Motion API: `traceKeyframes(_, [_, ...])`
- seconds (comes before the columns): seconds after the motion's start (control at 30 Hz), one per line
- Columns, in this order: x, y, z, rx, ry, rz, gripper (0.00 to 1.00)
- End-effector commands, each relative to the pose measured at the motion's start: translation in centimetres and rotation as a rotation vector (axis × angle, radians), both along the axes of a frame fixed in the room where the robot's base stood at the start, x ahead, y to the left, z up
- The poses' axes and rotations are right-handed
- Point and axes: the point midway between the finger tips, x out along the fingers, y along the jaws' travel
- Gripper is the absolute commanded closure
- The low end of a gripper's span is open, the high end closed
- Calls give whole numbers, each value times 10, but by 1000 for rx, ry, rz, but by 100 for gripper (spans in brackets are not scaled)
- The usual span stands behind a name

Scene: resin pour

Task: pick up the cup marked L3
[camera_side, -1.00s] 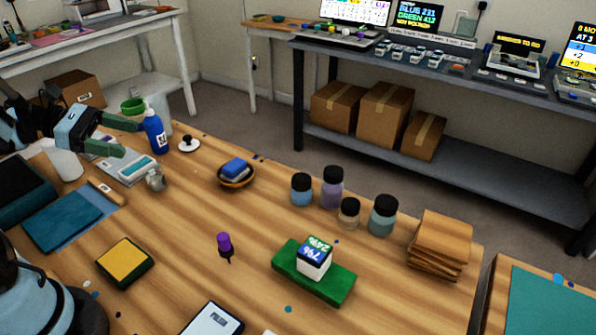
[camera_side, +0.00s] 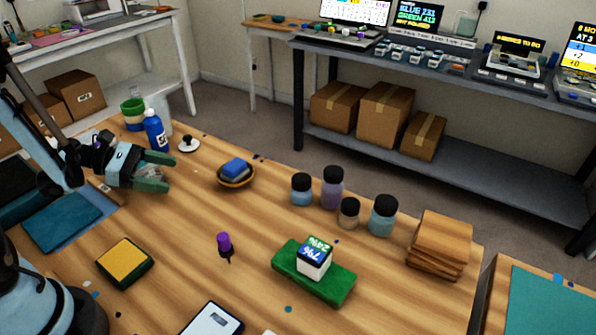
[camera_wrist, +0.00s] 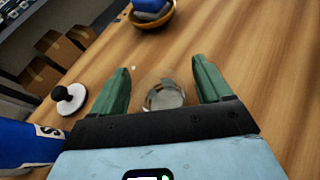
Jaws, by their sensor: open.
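A small clear cup (camera_wrist: 165,95) stands on the wooden table between my gripper's fingers in the wrist view. In the side view the cup (camera_side: 150,173) is mostly hidden by the green fingers. I cannot read any L3 mark on it. My gripper (camera_wrist: 161,68) is open, with one green finger on each side of the cup and some room beside it. In the side view my gripper (camera_side: 166,172) is low over the table at the left. I cannot tell whether either finger touches the cup.
A blue bottle (camera_side: 155,131) and a white disc with a black knob (camera_side: 188,146) stand just behind my gripper. A wooden bowl (camera_side: 236,183) holding a blue block is to the right. Several black-lidded jars (camera_side: 333,190) are farther right.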

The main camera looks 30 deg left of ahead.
Motion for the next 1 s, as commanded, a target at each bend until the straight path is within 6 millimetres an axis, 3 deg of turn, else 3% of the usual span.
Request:
traceKeyframes(0.33, [4, -5, -3, 0, 0, 1, 24])
traceKeyframes(0.7, [4, -5, -3, 0, 0, 0, 79])
traceKeyframes(1.0, [4, -5, -1, 0, 0, 0, 79])
